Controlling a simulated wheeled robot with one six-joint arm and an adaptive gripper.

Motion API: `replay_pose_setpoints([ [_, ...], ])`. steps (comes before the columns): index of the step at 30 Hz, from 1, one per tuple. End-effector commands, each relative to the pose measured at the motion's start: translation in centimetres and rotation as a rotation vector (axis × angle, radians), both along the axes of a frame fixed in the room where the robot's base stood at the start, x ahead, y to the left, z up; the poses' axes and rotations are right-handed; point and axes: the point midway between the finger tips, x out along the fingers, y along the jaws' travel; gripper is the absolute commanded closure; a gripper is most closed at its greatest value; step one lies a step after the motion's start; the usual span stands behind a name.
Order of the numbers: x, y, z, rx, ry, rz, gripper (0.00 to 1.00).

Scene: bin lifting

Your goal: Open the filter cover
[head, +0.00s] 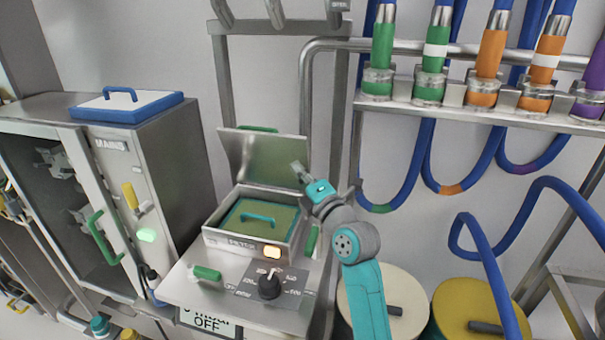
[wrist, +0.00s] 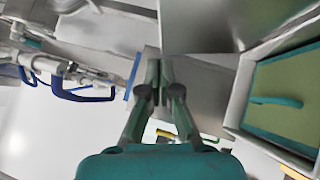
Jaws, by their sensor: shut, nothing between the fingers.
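The filter cover (head: 262,158) is a grey metal lid that stands raised, hinged at the back of the filter box (head: 250,248). A green handle shows at its top edge. Inside the box lies a green filter (head: 272,231) with a teal handle. My gripper (head: 298,168) is shut and empty, in front of the cover's right edge in the head view; I cannot tell whether they touch. In the wrist view my gripper (wrist: 158,85) points past the cover (wrist: 205,25), with the open box (wrist: 240,100) and filter (wrist: 285,95) to the right.
A console with a black knob (head: 269,285) and a green handle (head: 207,273) is in front of the box. A grey cabinet (head: 170,165) with a blue-handled panel on top stands left. Hoses (head: 425,165) hang from a rack at right, above two drums.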

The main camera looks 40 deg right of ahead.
Motion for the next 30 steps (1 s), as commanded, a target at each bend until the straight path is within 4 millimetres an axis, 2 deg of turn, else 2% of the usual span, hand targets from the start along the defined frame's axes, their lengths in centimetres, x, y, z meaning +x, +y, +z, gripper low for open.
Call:
replay_pose_setpoints([
  [3, 2.3, -0.3, 0.6, -0.001, -0.002, 0.001, 1.00],
  [10, 6.1, -1.1, 1.6, 0.000, -0.001, -0.001, 1.00],
  [18, 7.7, -3.5, 2.4, 0.000, 0.001, 0.000, 1.00],
  [30, 7.9, -3.8, 2.5, 0.000, 0.000, 0.000, 1.00],
])
